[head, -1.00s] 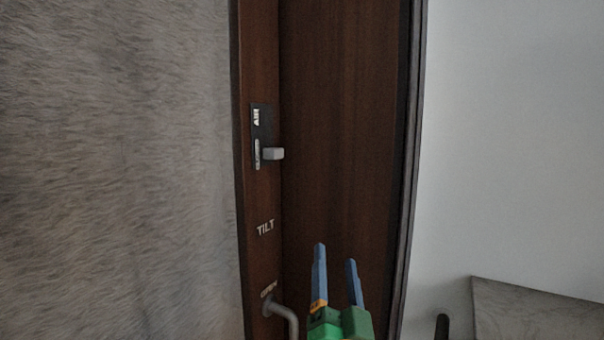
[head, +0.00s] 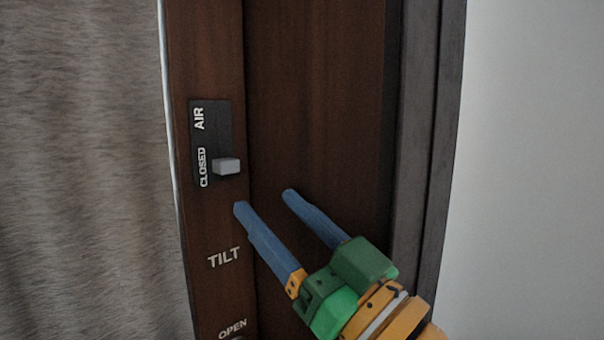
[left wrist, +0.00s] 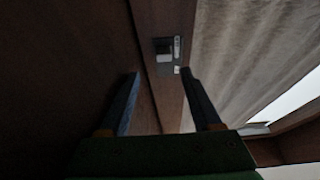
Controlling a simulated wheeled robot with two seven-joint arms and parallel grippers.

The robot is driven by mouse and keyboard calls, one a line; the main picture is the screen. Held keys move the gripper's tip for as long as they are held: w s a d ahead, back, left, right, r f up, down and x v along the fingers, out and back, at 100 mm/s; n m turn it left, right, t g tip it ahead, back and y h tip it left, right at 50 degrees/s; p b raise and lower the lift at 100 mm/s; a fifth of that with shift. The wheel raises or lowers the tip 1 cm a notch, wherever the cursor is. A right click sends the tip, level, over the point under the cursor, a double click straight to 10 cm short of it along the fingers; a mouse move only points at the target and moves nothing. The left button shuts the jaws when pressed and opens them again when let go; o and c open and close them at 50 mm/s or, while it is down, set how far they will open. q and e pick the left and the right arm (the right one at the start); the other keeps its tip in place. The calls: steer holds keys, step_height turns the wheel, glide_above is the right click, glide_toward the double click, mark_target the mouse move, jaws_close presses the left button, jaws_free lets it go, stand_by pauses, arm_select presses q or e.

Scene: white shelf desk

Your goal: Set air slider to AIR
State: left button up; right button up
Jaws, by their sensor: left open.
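The air slider is a small grey knob (head: 227,166) on a black plate (head: 208,112) fixed to the brown wooden frame. The plate reads AIR at its top and CLOSED lower down, and the knob sits beside CLOSED. My left gripper (head: 264,200) is open and empty, with its two blue fingers just below and to the right of the knob, apart from it. In the left wrist view the knob (left wrist: 164,57) shows ahead, beyond the fingertips and between them. My right gripper is not in view.
The words TILT (head: 224,258) and OPEN (head: 232,329) are on the frame below the plate. A grey curtain (head: 80,170) hangs at the left. A brown wooden panel (head: 315,90) lies behind the fingers, and a pale wall (head: 530,150) is at the right.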

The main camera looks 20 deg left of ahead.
mark_target(229, 172)
arm_select(q)
steer(key=p+x, duration=0.1)
steer(key=x, duration=0.1)
steer(key=p+x, duration=0.2)
steer(key=x, duration=0.1)
steer(key=s+p+x, duration=0.1)
steer(key=p+x, duration=0.1)
steer(key=shift+w+a, duration=0.15)
steer(key=shift+a, duration=0.4)
steer(key=shift+w+a, duration=0.1)
steer(key=shift+a, duration=0.1)
steer(key=shift+d, duration=0.15)
steer(key=shift+w, duration=0.1)
steer(key=shift+c, duration=1)
jaws_close()
